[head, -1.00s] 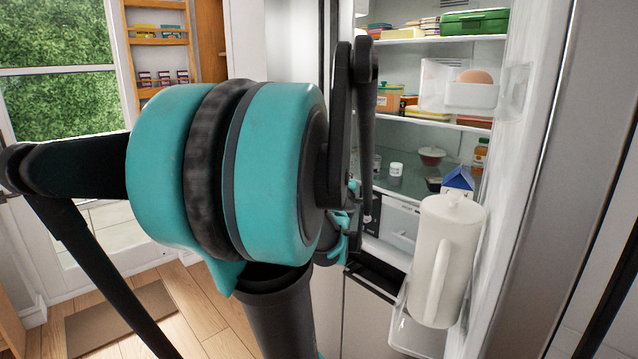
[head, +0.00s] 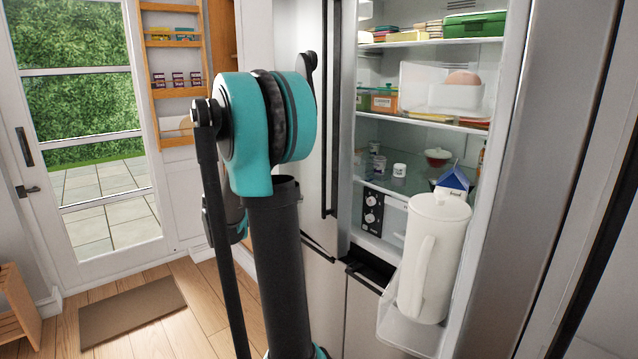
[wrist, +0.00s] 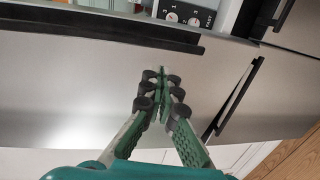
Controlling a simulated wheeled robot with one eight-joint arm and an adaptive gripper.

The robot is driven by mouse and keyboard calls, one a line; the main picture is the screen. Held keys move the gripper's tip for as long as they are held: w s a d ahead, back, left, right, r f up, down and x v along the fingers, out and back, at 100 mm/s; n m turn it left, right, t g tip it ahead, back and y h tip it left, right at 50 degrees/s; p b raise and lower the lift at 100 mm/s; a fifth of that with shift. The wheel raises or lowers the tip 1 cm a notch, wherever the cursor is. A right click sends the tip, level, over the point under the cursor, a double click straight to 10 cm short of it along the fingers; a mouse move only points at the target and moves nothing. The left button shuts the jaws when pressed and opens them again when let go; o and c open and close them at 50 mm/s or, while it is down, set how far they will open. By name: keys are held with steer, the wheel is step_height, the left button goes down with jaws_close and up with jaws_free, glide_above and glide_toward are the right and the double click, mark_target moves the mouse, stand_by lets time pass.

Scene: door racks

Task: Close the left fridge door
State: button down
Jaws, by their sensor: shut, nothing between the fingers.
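The fridge stands on the right in the head view. Its left door (head: 310,165) is a steel panel with a long black vertical handle (head: 333,125); it looks shut or nearly so, but I cannot tell if it is flush. The right door (head: 490,230) stands open, with a white pitcher (head: 433,260) on its shelf. In the wrist view my gripper (wrist: 160,78) is shut and empty, in front of a brushed steel front (wrist: 90,75). I cannot tell whether it touches. In the head view my arm hides it.
Shelves inside the fridge hold boxes, a green case (head: 475,24) and a blue-topped carton (head: 454,180). A dial panel (wrist: 186,14) shows above the steel front. A mat (head: 132,312) lies on the wood floor by the glazed door (head: 95,150); floor there is clear.

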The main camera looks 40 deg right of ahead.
step_height(320, 180, up, 3)
steer(key=w+a+g+h, duration=0.2)
steer(key=a, duration=0.1)
glide_toward(330, 178)
steer(key=shift+m, duration=0.4)
steer(key=d, duration=0.7)
steer(key=shift+s, duration=0.15)
steer(key=d, duration=0.5)
steer(key=shift+s, duration=0.25)
steer(key=shift+d, duration=0.15)
steer(key=shift+r, duration=0.1)
